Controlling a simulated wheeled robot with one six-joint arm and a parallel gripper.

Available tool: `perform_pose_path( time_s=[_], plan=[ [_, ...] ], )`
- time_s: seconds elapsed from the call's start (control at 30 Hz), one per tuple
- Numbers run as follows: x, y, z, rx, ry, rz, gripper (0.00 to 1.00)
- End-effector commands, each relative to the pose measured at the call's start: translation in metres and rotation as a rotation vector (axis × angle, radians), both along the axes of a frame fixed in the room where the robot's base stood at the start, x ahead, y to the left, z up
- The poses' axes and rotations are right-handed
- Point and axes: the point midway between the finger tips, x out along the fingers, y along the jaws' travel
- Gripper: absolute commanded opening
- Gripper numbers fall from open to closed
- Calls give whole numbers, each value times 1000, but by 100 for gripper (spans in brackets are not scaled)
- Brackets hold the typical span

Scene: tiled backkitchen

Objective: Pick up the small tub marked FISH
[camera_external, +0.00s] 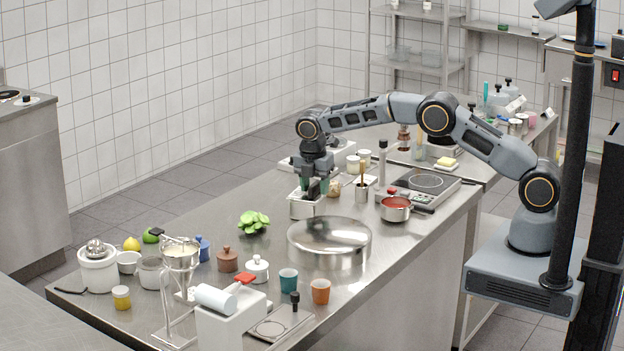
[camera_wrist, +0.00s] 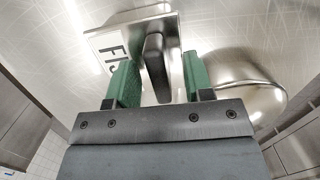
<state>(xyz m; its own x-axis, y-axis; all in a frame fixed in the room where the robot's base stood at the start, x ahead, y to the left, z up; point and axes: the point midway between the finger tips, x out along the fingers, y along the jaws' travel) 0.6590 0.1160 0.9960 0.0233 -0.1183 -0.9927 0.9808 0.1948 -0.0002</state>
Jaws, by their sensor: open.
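The small tub (camera_external: 304,209) is a squarish steel container on the steel counter, under my gripper. In the wrist view the tub (camera_wrist: 132,32) has a white label with the letters "FIS" readable; the rest is covered by a green finger. A dark upright handle (camera_wrist: 155,62) stands on the tub. My gripper (camera_external: 316,189) points down over the tub. In the wrist view its green fingers (camera_wrist: 160,62) are open, one on each side of the handle, with gaps visible. The exact fingertip height is hard to tell.
A large round steel dome (camera_external: 329,238) stands close in front of the tub. A green leafy bunch (camera_external: 254,222) lies to the left. To the right are a steel pot with utensils (camera_external: 363,194) and a saucepan of red sauce (camera_external: 396,209).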

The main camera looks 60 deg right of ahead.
Motion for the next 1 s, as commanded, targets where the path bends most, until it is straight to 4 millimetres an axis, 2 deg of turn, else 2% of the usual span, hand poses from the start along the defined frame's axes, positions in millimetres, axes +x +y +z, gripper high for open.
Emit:
perform_pose_path(
  time_s=[0.1,0.57,1.0],
  plan=[
    [0,0,0,0,0,0,45],
    [0,0,0,0,0,0,1],
    [0,0,1,0,-2,0,0]
  ],
)
